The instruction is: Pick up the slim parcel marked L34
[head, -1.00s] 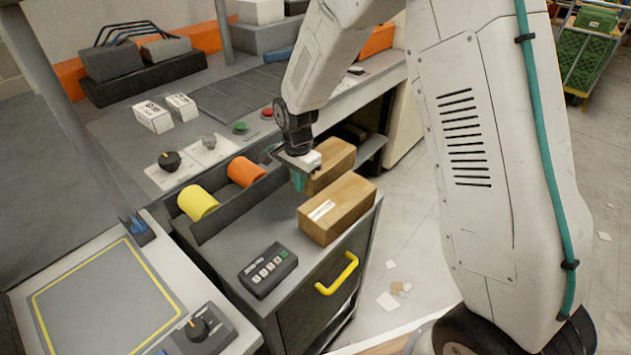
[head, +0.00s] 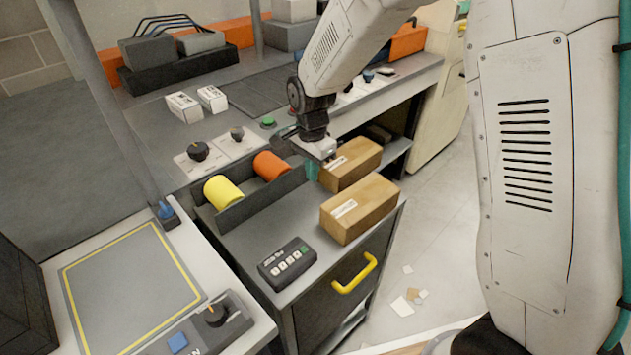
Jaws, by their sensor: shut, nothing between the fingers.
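Two brown cardboard parcels with white labels lie on the grey cabinet top (head: 300,238). The near parcel (head: 372,212) lies at the right front corner, and the far parcel (head: 352,170) lies just behind it. Two small white boxes, one on the left (head: 184,107) and one on the right (head: 212,98), stand on the bench behind. I cannot read L34 on any of them. My gripper (head: 313,168) is shut and empty. It points down just left of the far parcel and overlaps its left end in the picture. I cannot tell whether it touches.
A dark rack holds a yellow roll (head: 223,191) and an orange roll (head: 271,165) left of my gripper. A black button box (head: 287,263) sits at the cabinet's front, above a yellow handle (head: 355,274). A yellow-framed grey pad (head: 132,293) at left is bare. Paper scraps litter the floor.

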